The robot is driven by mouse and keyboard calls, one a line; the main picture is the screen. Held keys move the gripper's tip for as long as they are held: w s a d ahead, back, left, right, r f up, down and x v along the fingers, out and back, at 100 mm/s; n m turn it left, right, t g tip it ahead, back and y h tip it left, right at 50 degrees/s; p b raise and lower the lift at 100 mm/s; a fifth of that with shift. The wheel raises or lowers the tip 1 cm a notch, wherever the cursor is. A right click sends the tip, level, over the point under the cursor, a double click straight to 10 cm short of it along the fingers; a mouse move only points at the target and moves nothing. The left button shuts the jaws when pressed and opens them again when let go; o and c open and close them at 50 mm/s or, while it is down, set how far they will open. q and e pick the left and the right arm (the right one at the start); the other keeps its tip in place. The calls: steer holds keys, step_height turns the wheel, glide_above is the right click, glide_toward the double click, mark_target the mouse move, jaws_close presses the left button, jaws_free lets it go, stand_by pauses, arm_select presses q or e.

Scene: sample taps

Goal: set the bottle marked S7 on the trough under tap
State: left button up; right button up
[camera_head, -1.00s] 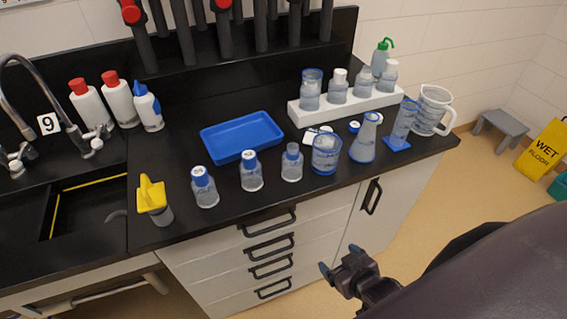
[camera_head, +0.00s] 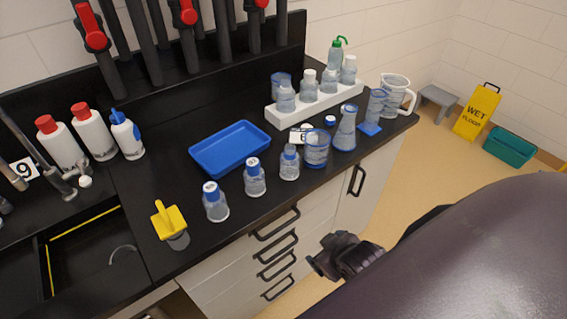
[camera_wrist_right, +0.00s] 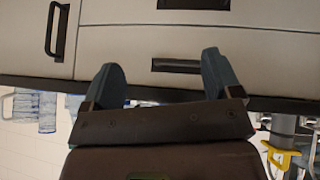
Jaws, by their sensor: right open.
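Two blue-capped bottles, a left one (camera_head: 215,204) and a right one (camera_head: 254,180), stand upright near the front edge of the black bench. A third bottle with a greyish cap (camera_head: 289,164) stands to their right. The cap marks are too small to read, so I cannot tell which is S7. Red-handled taps, one at the left (camera_head: 92,28) and one further right (camera_head: 184,12), hang along the back; no trough is clearly seen beneath them. My right gripper (camera_head: 318,262) is low in front of the drawers, apart from the bottles. In the wrist view, my right gripper (camera_wrist_right: 160,80) is open and empty.
A blue tray (camera_head: 230,148) lies behind the bottles. A yellow-topped item (camera_head: 170,220) stands left of them. A beaker (camera_head: 316,150), a flask (camera_head: 346,128) and a white rack (camera_head: 318,105) are at the right. A sink (camera_head: 95,260) is at the left.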

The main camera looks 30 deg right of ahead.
step_height(320, 180, up, 4)
steer(key=d+n+g+h+p, duration=0.1)
steer(key=d+n+h, duration=0.1)
steer(key=n+h, duration=0.1)
steer(key=n+t+h, duration=0.5)
steer(key=n+t, duration=0.4)
steer(key=n, duration=1.6)
glide_toward(290, 167)
steer(key=x, duration=0.2)
steer(key=p+x, duration=0.1)
steer(key=x, duration=0.2)
steer(key=shift+w+d+f, duration=0.15)
steer(key=shift+w+d, duration=0.1)
steer(key=shift+w, duration=0.1)
steer(key=shift+w+d, duration=0.35)
steer(key=shift+w, duration=0.2)
steer(key=shift+w+d, duration=0.25)
steer(key=shift+w, duration=0.2)
steer(key=shift+p+x, duration=0.55)
steer(key=shift+x, duration=1.55)
